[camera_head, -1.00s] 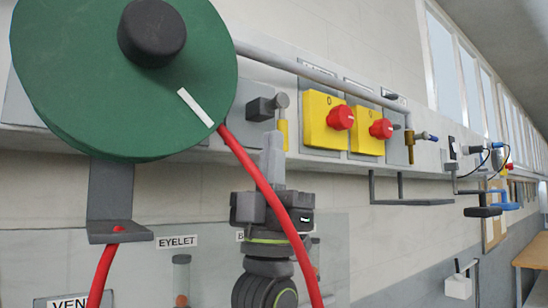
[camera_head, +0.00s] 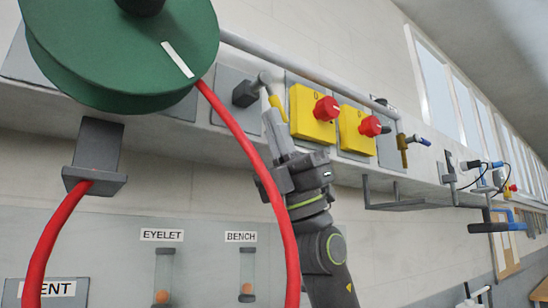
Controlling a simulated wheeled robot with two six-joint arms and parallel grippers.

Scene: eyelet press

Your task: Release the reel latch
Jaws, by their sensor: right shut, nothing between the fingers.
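The green reel (camera_head: 120,55) is on the wall at the upper left, with a white stripe on its face and a red hose (camera_head: 245,135) running down from it. Just right of the reel, a small lever with a yellow handle (camera_head: 276,102) sits on a grey block (camera_head: 246,93); it looks like the latch. The handle slants down to the right. My right gripper (camera_head: 273,116) points up from below, shut, with its fingertips at the handle's lower end. The fingers partly cover the handle, and I cannot tell whether they touch. My left gripper is not in view.
The red hose hangs close in front of my right gripper and arm. Two yellow boxes with red knobs (camera_head: 326,108) (camera_head: 370,126) and a brass valve (camera_head: 403,150) are to the right. A grey bracket (camera_head: 95,160) holds the hose at the left. EYELET and BENCH tubes (camera_head: 164,275) (camera_head: 247,272) are below.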

